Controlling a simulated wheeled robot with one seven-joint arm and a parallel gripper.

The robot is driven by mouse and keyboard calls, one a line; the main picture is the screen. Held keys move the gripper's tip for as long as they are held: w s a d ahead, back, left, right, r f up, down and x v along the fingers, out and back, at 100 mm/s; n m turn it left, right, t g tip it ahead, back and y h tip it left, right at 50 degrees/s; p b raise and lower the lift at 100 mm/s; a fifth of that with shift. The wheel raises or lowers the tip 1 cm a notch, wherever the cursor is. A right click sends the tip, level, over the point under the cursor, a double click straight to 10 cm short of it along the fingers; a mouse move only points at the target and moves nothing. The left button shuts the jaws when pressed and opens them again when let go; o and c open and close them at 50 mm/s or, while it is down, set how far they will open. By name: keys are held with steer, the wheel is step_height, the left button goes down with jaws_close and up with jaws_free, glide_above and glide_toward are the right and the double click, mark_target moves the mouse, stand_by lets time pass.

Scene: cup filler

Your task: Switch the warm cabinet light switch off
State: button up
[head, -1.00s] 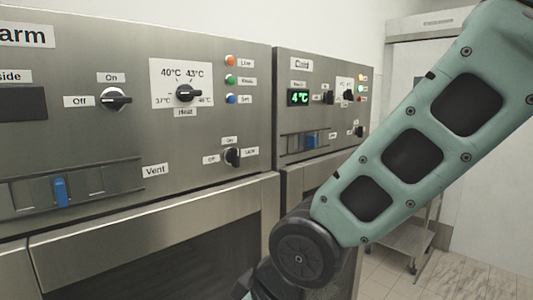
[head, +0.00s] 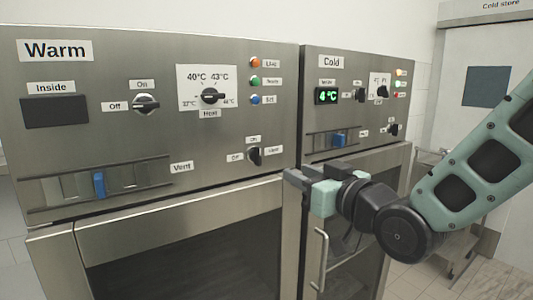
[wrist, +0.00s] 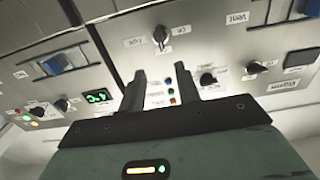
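The warm cabinet's switch knob with three small labels (head: 254,156) is low on the right of the warm panel; "On" is above it and "Off" at its left. The right label is too small to read surely, but this appears to be the light switch. Its black handle looks about upright, towards "On". It also shows upside down in the wrist view (wrist: 160,36). My gripper (head: 291,176) is in front of the gap between the cabinets, right of and slightly below the knob, apart from it.
The warm panel also has an On/Off knob (head: 146,105), a heat dial (head: 210,96), coloured lamps (head: 255,81) and a blue vent slider (head: 99,184). The cold cabinet (head: 352,63) stands at the right, with similar knobs and a door handle (head: 321,262). The space before the warm panel is clear.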

mark_target(260, 156)
steer(key=p+x, duration=0.5)
steer(key=x, duration=0.8)
steer(key=shift+w+a+r+p, duration=0.1)
steer(key=shift+a+p, duration=0.1)
steer(key=shift+p, duration=0.2)
steer(key=shift+w+a, duration=0.35)
steer(key=shift+w, duration=0.25)
steer(key=shift+c, duration=0.3)
jaws_close()
